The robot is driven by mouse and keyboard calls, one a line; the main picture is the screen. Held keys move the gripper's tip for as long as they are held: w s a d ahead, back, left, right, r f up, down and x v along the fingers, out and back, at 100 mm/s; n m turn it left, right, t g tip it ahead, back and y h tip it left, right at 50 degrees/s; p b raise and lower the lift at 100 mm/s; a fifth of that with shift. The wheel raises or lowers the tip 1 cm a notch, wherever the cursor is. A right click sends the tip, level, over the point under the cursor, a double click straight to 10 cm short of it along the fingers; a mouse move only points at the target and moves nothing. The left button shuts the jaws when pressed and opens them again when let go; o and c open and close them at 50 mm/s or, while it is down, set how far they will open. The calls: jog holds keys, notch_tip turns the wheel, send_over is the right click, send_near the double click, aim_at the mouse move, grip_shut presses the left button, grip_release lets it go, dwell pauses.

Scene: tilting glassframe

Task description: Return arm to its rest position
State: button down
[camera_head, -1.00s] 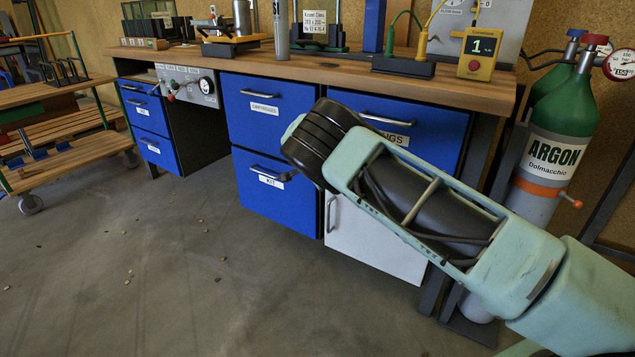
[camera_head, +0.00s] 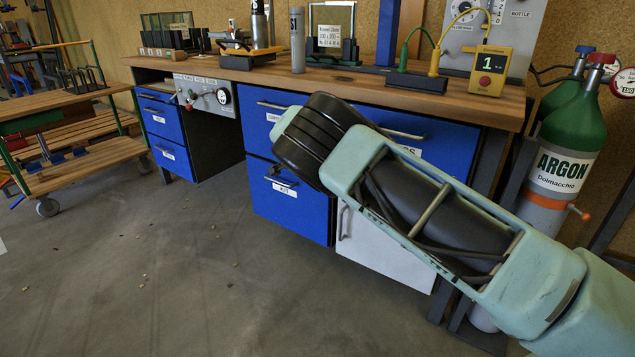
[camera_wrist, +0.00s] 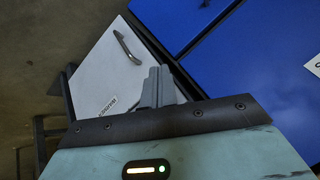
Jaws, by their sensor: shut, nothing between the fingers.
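My arm (camera_head: 440,225) reaches in from the lower right of the head view, in front of the workbench drawers. Its end there is a dark ribbed joint, and the gripper itself is hidden in that view. In the wrist view my gripper (camera_wrist: 159,85) shows as grey fingers close together, shut and empty. Beyond the fingers are a white cabinet door (camera_wrist: 100,75) with a handle and blue drawer fronts (camera_wrist: 180,20). I see no contact between the fingers and the furniture.
The workbench top (camera_head: 350,88) carries a glass frame stand (camera_head: 332,45), a yellow meter (camera_head: 490,70) and a grey cylinder (camera_head: 297,42). An argon bottle (camera_head: 562,165) stands at the right. A wooden cart (camera_head: 70,100) stands at the left. The floor (camera_head: 150,260) between is open, with small scattered bits.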

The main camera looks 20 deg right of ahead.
jog(key=s+a+r+n+g+y, duration=0.2)
jog(key=s+a+r+n, duration=0.2)
jog(key=s, duration=0.7)
jog(key=s+a+r+n+g+y, duration=0.1)
jog(key=s+a+r+n+y, duration=0.2)
jog(key=s, duration=0.8)
jog(key=s+a+r+n+g+y, duration=0.15)
jog(key=s+a+r+n, duration=0.35)
jog(key=s, duration=0.5)
jog(key=s+d+r+n+g+h, duration=0.2)
jog(key=s+n, duration=1)
jog(key=s, duration=1.3)
notch_tip(320, 180, up, 27)
jog(key=p, duration=2.7)
jog(key=shift+w+m, duration=0.15)
jog(key=shift+m, duration=0.25)
jog(key=shift+a+f, duration=0.1)
jog(key=shift+f, duration=0.05)
